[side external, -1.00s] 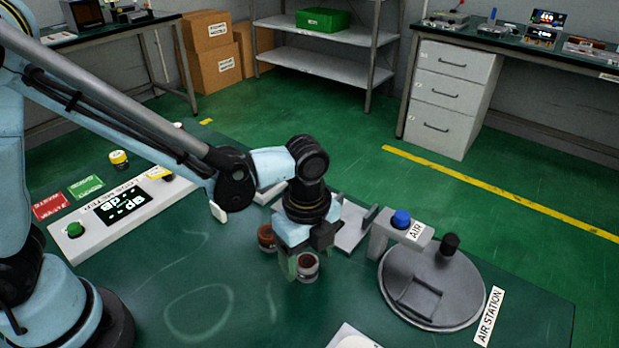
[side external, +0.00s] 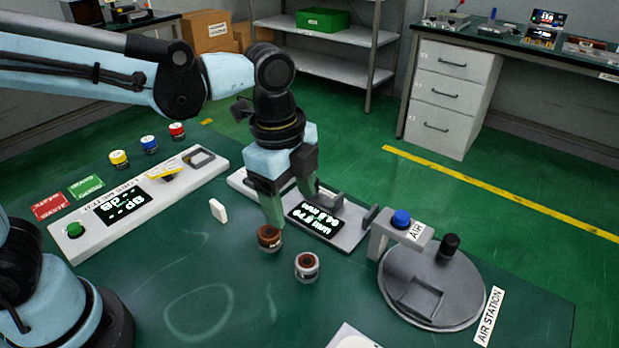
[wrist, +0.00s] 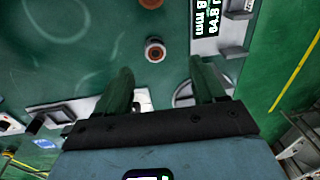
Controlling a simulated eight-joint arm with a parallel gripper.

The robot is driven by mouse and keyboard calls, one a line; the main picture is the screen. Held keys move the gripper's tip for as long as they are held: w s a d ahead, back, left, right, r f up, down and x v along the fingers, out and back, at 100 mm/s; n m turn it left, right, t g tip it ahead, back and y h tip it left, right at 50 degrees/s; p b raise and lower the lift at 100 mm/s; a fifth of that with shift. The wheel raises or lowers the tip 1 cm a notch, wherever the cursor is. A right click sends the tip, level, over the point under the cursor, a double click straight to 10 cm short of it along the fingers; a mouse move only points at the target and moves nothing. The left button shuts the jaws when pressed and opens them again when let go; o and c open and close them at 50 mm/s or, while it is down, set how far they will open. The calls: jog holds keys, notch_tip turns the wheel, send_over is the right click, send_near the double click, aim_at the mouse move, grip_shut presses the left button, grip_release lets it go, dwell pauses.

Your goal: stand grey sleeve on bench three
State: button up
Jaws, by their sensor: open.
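A short grey-white banded sleeve (side external: 307,266) with a reddish-brown core stands upright on the green bench; I take it for the grey sleeve. It also shows in the wrist view (wrist: 155,50), ahead of the fingers and apart from them. A similar brown-orange piece (side external: 269,238) stands just behind it to the left, and it shows at the top edge of the wrist view (wrist: 151,3). My gripper (side external: 291,208) is open and empty, raised above and behind the sleeve. In the wrist view both green fingers (wrist: 162,85) are spread. No label reading bench three is legible.
A gauge with a lit display (side external: 316,219) lies right behind the sleeve. The air station's round plate (side external: 455,295) is at right. A long control panel (side external: 90,222) lies at left, with a small white block (side external: 218,210) near it. The bench's front left is clear.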

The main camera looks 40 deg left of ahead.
jog(key=s+a+n+t, duration=0.1)
jog(key=a+n+t, duration=0.2)
jog(key=a+n, duration=0.4)
jog(key=s+a+n+t, duration=0.2)
jog(key=a+n+t, duration=0.1)
jog(key=a+n, duration=0.5)
jog(key=n, duration=0.2)
jog(key=shift+s+r+n, duration=0.15)
jog(key=shift+s+n, duration=0.15)
